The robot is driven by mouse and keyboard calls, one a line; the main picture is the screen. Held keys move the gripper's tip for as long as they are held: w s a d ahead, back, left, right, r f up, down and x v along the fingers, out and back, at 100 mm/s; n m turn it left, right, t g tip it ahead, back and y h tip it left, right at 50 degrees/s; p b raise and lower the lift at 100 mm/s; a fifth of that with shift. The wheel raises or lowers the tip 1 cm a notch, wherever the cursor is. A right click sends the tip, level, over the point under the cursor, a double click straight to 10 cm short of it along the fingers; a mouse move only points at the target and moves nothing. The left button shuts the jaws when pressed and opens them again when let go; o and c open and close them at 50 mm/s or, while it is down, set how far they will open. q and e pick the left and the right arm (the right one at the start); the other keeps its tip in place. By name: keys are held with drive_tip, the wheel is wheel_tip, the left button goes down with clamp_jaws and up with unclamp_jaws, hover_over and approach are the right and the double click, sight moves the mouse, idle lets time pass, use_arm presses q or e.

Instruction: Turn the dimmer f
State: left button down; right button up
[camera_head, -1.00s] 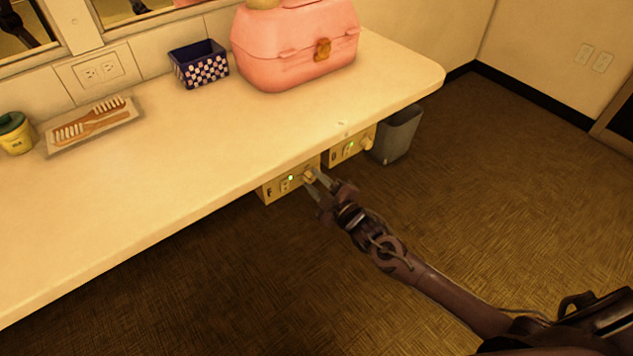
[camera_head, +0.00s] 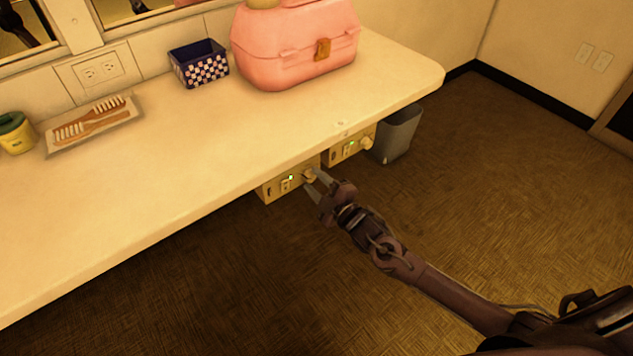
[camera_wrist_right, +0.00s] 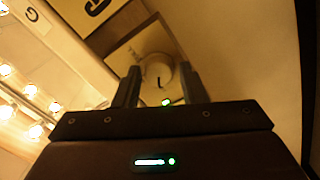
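Two cream dimmer boxes hang under the counter's front edge. The nearer box (camera_head: 280,187) has a small green light, a switch and a round pale knob (camera_head: 309,174); the farther box (camera_head: 345,151) has a like knob (camera_head: 366,143). My right gripper (camera_head: 315,180) is at the nearer box, its fingers apart on either side of the knob. In the right wrist view the knob (camera_wrist_right: 158,80) with a dark mark shows between the fingers (camera_wrist_right: 158,88), seemingly without firm contact. My left gripper is out of view.
The counter (camera_head: 190,150) overhangs the boxes. On it are a pink case (camera_head: 290,50), a checkered box (camera_head: 200,65), a tray with combs (camera_head: 95,123) and a yellow jar (camera_head: 15,135). A grey bin (camera_head: 398,137) stands beyond the boxes. The floor in front is clear.

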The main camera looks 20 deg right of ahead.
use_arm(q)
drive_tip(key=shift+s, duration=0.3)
use_arm(e)
drive_tip(key=shift+o, duration=0.9)
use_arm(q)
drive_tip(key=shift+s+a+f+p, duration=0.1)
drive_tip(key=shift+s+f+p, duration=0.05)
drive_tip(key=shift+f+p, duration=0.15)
use_arm(e)
drive_tip(key=v, duration=0.7)
drive_tip(key=shift+s+d, duration=0.15)
drive_tip(key=shift+s, duration=0.2)
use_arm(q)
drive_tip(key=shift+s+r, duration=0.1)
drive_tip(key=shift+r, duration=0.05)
